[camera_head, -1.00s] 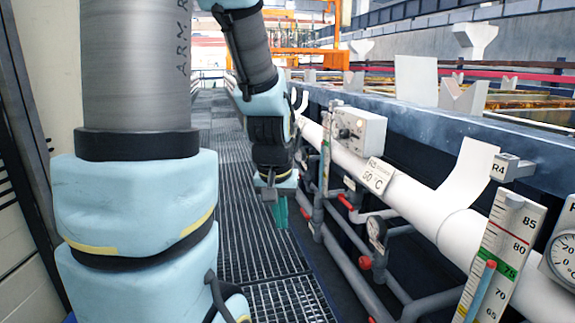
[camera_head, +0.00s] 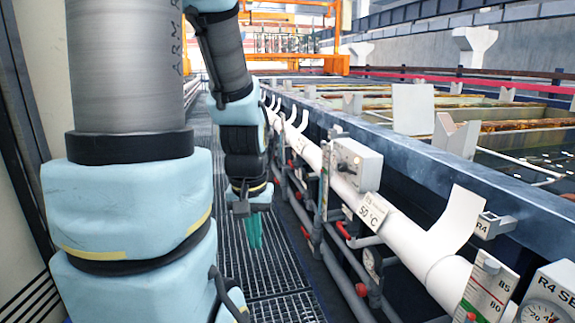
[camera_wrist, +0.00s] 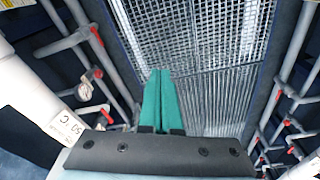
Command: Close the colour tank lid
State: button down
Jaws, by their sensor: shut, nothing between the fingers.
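My gripper (camera_head: 254,232) hangs over the grated walkway in the head view, its green fingers pointing down and together. In the wrist view my gripper (camera_wrist: 160,74) is shut and empty, with the grating beyond its fingertips. The long row of open tanks (camera_head: 520,143) lies to the right of my arm in the head view, with dark liquid and a few small bright spots on it. I cannot make out a colour tank lid in either view. My gripper is apart from the tanks, left of the white pipe and below the tank rim.
The grated walkway (camera_head: 262,275) runs ahead and is clear. A white pipe (camera_head: 405,238) with red-handled valves and gauges lines the tank side. A grey control box (camera_head: 355,165) and white V-shaped rests (camera_head: 456,135) stand out there. An orange frame (camera_head: 300,55) stands far back.

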aim_at(413, 105)
jog(key=i+j+u, duration=0.15)
jog(key=i+u, duration=0.15)
jog(key=i, duration=0.2)
jog(key=i+j, duration=0.15)
jog(key=i, duration=0.8)
jog(key=i+j+u, duration=0.15)
jog(key=i, duration=0.8)
